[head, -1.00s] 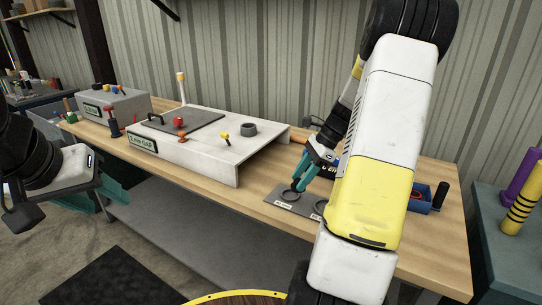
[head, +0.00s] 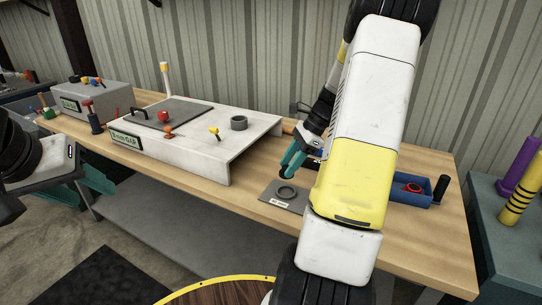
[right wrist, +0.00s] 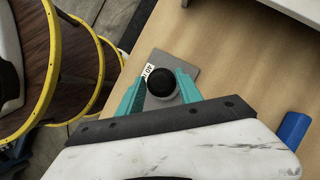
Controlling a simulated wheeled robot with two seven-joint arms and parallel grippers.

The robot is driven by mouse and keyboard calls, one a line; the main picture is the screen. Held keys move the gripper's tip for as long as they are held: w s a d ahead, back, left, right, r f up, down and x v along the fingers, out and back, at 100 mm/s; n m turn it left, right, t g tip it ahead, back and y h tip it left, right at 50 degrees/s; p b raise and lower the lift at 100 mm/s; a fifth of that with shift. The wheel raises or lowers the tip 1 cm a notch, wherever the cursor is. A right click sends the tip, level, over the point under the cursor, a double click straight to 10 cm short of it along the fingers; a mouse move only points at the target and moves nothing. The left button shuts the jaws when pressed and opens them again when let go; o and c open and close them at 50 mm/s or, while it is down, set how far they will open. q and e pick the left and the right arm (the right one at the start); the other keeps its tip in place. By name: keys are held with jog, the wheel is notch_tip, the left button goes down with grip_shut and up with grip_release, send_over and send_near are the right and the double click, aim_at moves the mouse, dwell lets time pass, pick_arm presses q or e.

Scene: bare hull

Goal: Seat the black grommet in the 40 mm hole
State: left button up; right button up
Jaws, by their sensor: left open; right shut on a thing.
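My right gripper (head: 288,170) is shut on a black round piece (right wrist: 159,81), apparently the grommet, which shows between the teal fingers in the right wrist view. In the head view it is held a little above the grey plate (head: 266,193), and its shape is barely visible there. A dark ring marks the hole (head: 286,192) in the plate, with a white label in front. In the right wrist view the piece covers the middle of the plate (right wrist: 187,66), and the label partly shows "40". My left gripper (head: 100,183) is open and empty at the table's left front.
A blue bin (head: 411,199) holding a red ring (head: 413,187) stands to the right. My right arm hides part of the table. Bare wood lies between housing and plate.

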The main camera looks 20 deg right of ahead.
notch_tip(320, 180, down, 3)
jog(key=shift+d+r, duration=0.1)
jog(key=shift+r, duration=0.05)
jog(key=shift+f, duration=1.35)
jog(key=shift+f, duration=0.9)
dwell(0.3)
jog(key=o, duration=1.4)
